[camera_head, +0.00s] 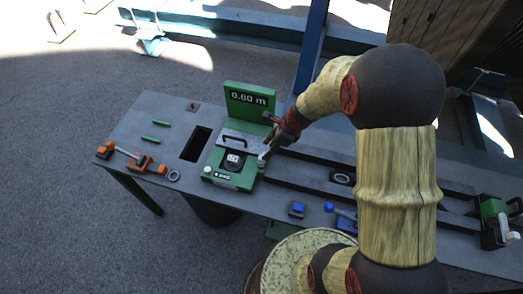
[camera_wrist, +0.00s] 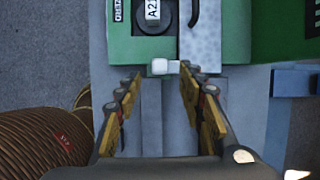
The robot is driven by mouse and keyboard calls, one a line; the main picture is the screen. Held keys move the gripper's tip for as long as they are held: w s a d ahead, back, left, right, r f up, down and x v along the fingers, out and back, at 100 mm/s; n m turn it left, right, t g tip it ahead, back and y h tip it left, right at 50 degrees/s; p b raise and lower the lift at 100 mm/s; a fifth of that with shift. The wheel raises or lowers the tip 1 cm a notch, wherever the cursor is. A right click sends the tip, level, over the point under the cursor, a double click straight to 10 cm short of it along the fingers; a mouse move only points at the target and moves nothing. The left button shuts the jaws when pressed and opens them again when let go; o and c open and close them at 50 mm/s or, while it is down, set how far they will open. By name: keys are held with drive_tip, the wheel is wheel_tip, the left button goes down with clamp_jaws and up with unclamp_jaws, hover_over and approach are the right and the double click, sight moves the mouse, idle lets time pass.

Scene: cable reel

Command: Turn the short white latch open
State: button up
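The short white latch (camera_wrist: 166,67) is a small white block at the edge of the green measuring unit (camera_wrist: 155,47) in the wrist view. In the head view the white latch (camera_head: 262,156) is a small pale spot at the unit's right side. My gripper (camera_wrist: 160,80) has its two fingers apart, one on each side of the latch, with the latch just beyond the fingertips. I cannot tell whether a finger touches it. In the head view my gripper (camera_head: 271,149) is at the right edge of the green unit, its tips partly hidden.
A green display (camera_head: 250,98) reading "0.60 m" stands behind the unit, with a grey plate and dark handle (camera_head: 236,141) before it. Orange clamps (camera_head: 140,161) lie left on the grey table (camera_head: 150,123). A blue block (camera_head: 296,210) sits at the front. A blue post (camera_head: 311,45) rises behind.

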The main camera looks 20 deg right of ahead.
drive_tip(key=b+x, duration=0.2)
drive_tip(key=x, duration=0.6)
drive_tip(key=shift+s+d+f, duration=0.1)
drive_tip(key=shift+d+f, duration=0.05)
drive_tip(key=shift+f, duration=0.05)
drive_tip(key=shift+c, duration=1.4)
clamp_jaws()
